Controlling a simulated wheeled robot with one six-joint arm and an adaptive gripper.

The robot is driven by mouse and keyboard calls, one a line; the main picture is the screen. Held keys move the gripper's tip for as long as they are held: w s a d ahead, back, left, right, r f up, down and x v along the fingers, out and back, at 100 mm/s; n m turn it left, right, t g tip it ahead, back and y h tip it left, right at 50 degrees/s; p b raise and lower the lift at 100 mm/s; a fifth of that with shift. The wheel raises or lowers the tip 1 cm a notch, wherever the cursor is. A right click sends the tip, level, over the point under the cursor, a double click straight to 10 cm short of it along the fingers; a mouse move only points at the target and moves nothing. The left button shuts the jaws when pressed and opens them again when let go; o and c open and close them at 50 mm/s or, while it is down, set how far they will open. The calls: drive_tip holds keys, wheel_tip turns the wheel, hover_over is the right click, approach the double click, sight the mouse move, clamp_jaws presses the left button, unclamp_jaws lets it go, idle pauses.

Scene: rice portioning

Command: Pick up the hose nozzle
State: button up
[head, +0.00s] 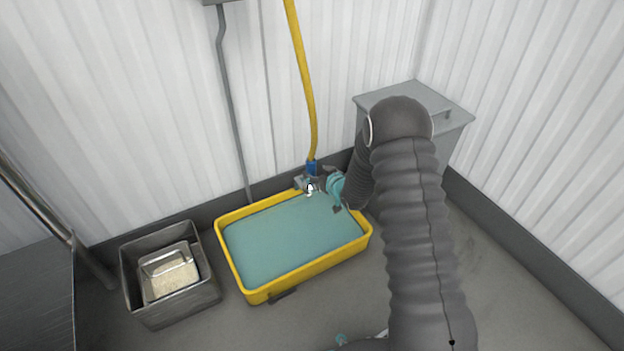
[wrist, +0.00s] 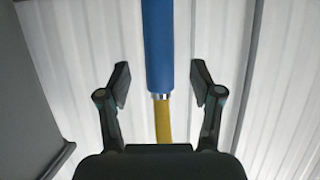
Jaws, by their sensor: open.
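The hose nozzle (head: 312,168) is blue and hangs upright at the lower end of a yellow hose (head: 303,85), above the back edge of the yellow tub. My gripper (head: 327,189) is just right of and slightly below the blue part in the head view. In the wrist view my gripper (wrist: 161,82) is open, one finger on each side of the blue nozzle (wrist: 158,45), with visible gaps on both sides. A silver collar joins it to the yellow hose (wrist: 163,120) lower in that view. The hose's further run is hidden behind my gripper body.
A yellow-rimmed tub (head: 258,292) with a teal surface inside stands on the floor. A metal bin (head: 148,318) with a smaller container of rice (head: 175,279) is left of it. A grey cabinet (head: 455,118) stands behind my arm. White corrugated walls (head: 150,90) close the back.

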sight(314, 170)
drive_tip(key=x, duration=0.5)
drive_tip(key=shift+d+f, duration=0.1)
clamp_jaws()
